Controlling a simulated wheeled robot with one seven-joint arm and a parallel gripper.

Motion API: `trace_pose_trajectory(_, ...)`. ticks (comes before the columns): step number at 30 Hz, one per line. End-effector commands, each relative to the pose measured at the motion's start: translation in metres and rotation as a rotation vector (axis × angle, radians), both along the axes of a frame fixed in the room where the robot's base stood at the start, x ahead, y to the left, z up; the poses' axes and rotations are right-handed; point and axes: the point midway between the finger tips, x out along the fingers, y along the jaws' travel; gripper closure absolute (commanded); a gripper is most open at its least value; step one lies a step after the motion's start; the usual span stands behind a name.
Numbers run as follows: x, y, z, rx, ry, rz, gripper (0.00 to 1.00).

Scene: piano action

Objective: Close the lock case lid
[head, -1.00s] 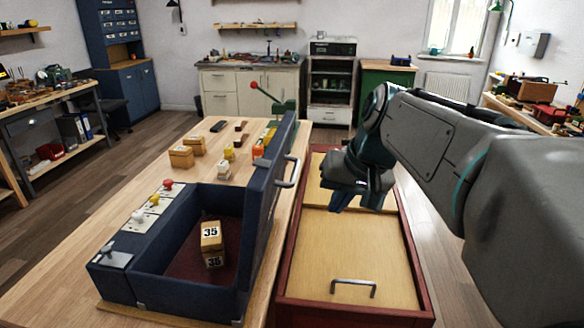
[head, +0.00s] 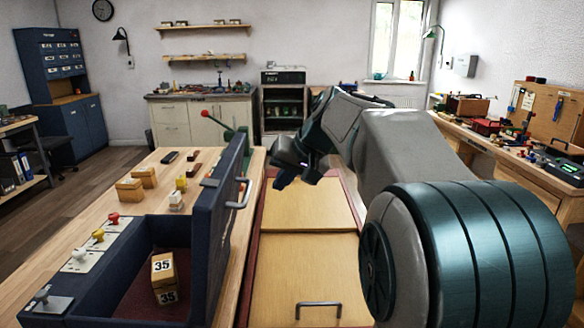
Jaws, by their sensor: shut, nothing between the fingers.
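The dark blue lock case (head: 112,262) stands on the wooden table at the lower left. Its lid (head: 211,236) stands upright along the right side, open, with a metal handle (head: 241,194) on its outer face. A wooden block marked 35 (head: 163,268) rests inside on the dark red lining. My gripper (head: 277,183) is beyond the lid handle and to its right, over the far part of the wooden-topped box. It is shut and empty, and apart from the lid. Its fingertips are small and dark in view.
The red-edged box with a pale wooden top (head: 305,268) and a metal handle (head: 318,305) stands right of the table. Small wooden boxes (head: 130,190) and a red-knobbed lever (head: 205,115) are on the table beyond the case.

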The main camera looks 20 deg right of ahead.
Motion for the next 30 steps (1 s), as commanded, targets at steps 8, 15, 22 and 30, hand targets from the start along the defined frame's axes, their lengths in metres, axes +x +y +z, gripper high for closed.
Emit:
trace_pose_trajectory(8,0.017,0.033,-0.011,-0.001,0.0,0.003,1.0)
trace_pose_trajectory(15,0.02,0.043,-0.012,-0.001,0.0,0.001,1.0)
trace_pose_trajectory(22,0.02,0.043,-0.012,-0.001,0.0,0.001,1.0)
trace_pose_trajectory(30,0.022,0.041,-0.006,-0.023,0.008,-0.011,1.0)
